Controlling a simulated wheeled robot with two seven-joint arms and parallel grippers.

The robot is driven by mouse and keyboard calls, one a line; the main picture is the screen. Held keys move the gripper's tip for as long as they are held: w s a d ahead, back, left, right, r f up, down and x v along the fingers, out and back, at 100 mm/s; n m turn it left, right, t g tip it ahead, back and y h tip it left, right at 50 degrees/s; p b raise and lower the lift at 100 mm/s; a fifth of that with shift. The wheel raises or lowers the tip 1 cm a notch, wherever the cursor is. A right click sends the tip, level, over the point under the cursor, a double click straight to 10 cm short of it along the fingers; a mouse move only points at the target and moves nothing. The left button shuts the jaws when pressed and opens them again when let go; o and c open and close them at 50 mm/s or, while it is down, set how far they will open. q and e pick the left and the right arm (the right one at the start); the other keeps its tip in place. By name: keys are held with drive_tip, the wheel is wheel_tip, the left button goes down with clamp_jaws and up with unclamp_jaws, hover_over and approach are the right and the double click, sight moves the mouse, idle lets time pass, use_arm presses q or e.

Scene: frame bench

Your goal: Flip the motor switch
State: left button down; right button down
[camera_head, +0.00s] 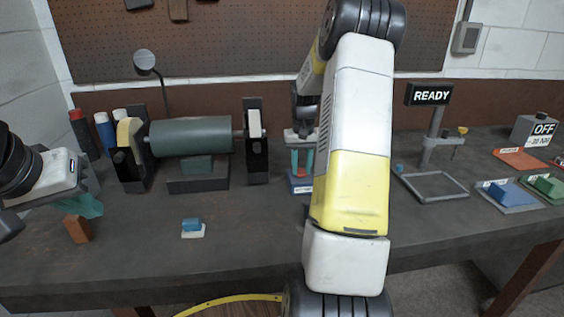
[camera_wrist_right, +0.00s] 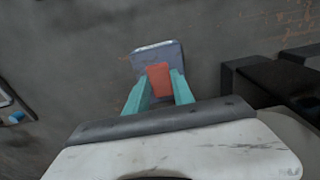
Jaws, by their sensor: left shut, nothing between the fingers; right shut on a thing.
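The motor switch (camera_head: 301,186) is a small blue-grey box with a pale label, on the bench right of the grey cylinder (camera_head: 190,137). In the right wrist view the switch box (camera_wrist_right: 150,53) carries a red lever (camera_wrist_right: 159,77). My right gripper (camera_head: 301,165) is over the switch. Its teal fingers (camera_wrist_right: 160,88) are closed on the red lever in the right wrist view. My left gripper (camera_head: 82,207) is shut and empty at the left of the bench, just above a brown-orange block (camera_head: 77,230). My right arm hides the area right of the switch.
A READY sign (camera_head: 430,95), a grey frame (camera_head: 435,187), coloured trays (camera_head: 510,195) and a box reading OFF (camera_head: 535,131) are at the right. A small blue piece (camera_head: 192,225) lies front left. The front middle is clear.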

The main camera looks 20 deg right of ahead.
sight(301, 172)
drive_tip(key=c, duration=1.1)
unclamp_jaws()
drive_tip(key=shift+r, duration=0.1)
wheel_tip(301, 172, up, 8)
drive_tip(key=shift+s+f, duration=0.15)
drive_tip(key=shift+f, duration=0.05)
drive_tip(key=s+a+r+n+t, duration=0.1)
drive_tip(key=s+a+r+t, duration=0.1)
drive_tip(key=s+a+r, duration=0.45)
drive_tip(key=s+a+r+t, duration=0.1)
drive_tip(key=s+a, duration=0.4)
drive_tip(key=s, duration=0.1)
drive_tip(key=s+a+r+n+t+y, duration=0.1)
drive_tip(key=s+a, duration=0.4)
drive_tip(key=s, duration=0.1)
drive_tip(key=s+a+r+n+t+y, duration=0.1)
drive_tip(key=s+a+r, duration=0.1)
drive_tip(key=s+a, duration=0.3)
drive_tip(key=shift+s+t, duration=0.4)
drive_tip(key=shift+s, duration=0.4)
